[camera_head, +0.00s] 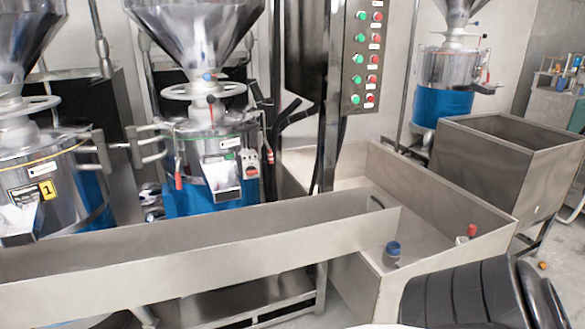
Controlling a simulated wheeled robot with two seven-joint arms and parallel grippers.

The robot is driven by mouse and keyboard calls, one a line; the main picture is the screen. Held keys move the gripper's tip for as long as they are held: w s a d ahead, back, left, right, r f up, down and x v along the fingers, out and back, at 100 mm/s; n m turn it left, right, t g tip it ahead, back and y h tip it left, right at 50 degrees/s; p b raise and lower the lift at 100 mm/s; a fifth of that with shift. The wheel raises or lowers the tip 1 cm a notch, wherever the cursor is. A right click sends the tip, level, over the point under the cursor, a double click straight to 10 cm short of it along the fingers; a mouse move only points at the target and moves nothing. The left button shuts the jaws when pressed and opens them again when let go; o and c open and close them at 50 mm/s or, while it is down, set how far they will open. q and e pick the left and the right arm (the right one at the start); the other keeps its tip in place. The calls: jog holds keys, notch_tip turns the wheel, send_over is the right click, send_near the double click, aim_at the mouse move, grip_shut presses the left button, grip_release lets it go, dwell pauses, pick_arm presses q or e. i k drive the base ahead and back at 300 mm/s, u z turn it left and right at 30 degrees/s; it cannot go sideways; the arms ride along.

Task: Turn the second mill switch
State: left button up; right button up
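The second mill (213,150) stands left of centre, with a steel drum, a blue lower body and a large steel funnel on top. A small grey switch box (250,163) with a red knob sits on the right side of its drum. The knob's exact setting is too small to tell. A metal chute (221,178) sticks out of the drum's front, left of the switch box. The first mill (40,190), with a yellow "1" label, is at the far left. Neither of my grippers shows in the head view.
A long steel trough (190,270) runs in front of the mills. A blue-capped bottle (392,254) and a red-topped item (466,235) are at its right end. A panel of green and red buttons (366,60), a steel bin (505,165) and another mill (445,85) stand to the right.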

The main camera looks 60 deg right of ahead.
aim_at(250, 171)
jog(key=z, duration=1.05)
jog(key=i, duration=0.9)
jog(key=z, duration=0.9)
